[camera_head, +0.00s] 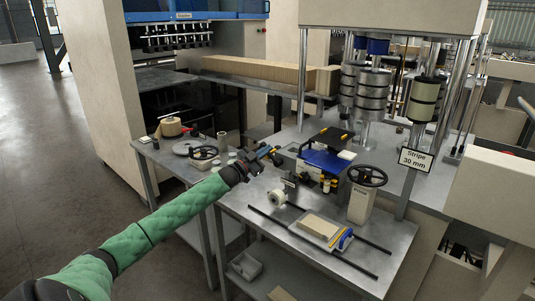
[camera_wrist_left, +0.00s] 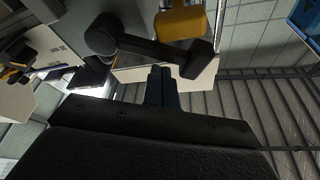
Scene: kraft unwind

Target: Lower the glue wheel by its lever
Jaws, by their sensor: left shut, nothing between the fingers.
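My left gripper (camera_head: 268,153) reaches in from the left over the bench, its fingers together and empty, just left of the machine with the blue tray (camera_head: 324,160) and black top (camera_head: 330,139). In the left wrist view the closed fingers (camera_wrist_left: 162,82) point at a black lever-like bar (camera_wrist_left: 150,47) with thick ends. A yellow block (camera_wrist_left: 180,22) is just beyond it. The fingertips appear close to the bar; I cannot tell whether they touch. The glue wheel itself I cannot make out for sure. My right gripper is not in view.
A black handwheel (camera_head: 367,176) on a pale pedestal stands to the right. A white roll (camera_head: 277,197), dark rails (camera_head: 312,242) and a tray with a tan block (camera_head: 319,227) occupy the front bench. The "Stripe 30 mm" sign (camera_head: 415,160) hangs at right.

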